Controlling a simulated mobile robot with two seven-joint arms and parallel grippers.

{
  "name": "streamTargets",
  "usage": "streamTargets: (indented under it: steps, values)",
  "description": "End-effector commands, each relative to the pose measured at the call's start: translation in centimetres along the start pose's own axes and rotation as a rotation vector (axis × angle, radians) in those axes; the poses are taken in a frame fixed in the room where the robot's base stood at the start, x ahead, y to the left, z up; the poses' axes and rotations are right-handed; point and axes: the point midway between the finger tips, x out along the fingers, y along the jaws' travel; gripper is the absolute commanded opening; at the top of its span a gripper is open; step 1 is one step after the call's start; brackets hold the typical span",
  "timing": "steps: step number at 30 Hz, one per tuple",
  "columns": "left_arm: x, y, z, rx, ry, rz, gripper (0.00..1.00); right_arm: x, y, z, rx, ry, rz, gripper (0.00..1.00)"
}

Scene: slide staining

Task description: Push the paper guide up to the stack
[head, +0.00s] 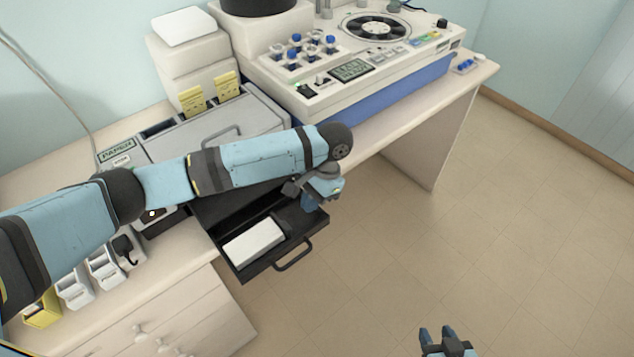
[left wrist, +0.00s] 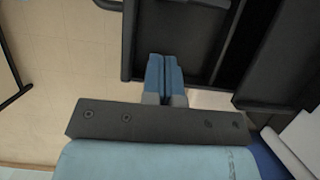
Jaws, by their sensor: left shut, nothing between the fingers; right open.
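The white paper stack (head: 253,243) lies in the left part of a pulled-out black tray (head: 240,272). My left gripper (head: 308,205) is shut and empty, pointing down at the tray's right end, apart from the stack. In the left wrist view its closed blue fingertips (left wrist: 164,60) overlap the tray's dark edge; contact is unclear. A dark raised strip (left wrist: 229,45) runs along the tray there; I cannot tell whether it is the paper guide. The guide is not clearly distinguishable, black on black. My right gripper (head: 446,338) is open and empty above the floor.
The tray handle (head: 294,256) projects from the front. The grey printer-like machine (head: 215,125) stands behind my left arm. A white staining unit (head: 350,75) is to its right. Several small holders (head: 104,266) line the counter's left. Open floor lies at right.

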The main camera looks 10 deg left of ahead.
Motion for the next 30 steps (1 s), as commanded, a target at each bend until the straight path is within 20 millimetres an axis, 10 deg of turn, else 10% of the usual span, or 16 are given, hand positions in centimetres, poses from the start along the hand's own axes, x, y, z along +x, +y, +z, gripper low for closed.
streamTargets:
  steps: [30]
  values:
    - [2.0, 0.1, 4.5, 0.0, -0.003, 0.002, 0.0, -2.1, 0.1, -2.8, 0.003, -0.001, 0.008, 0.43]
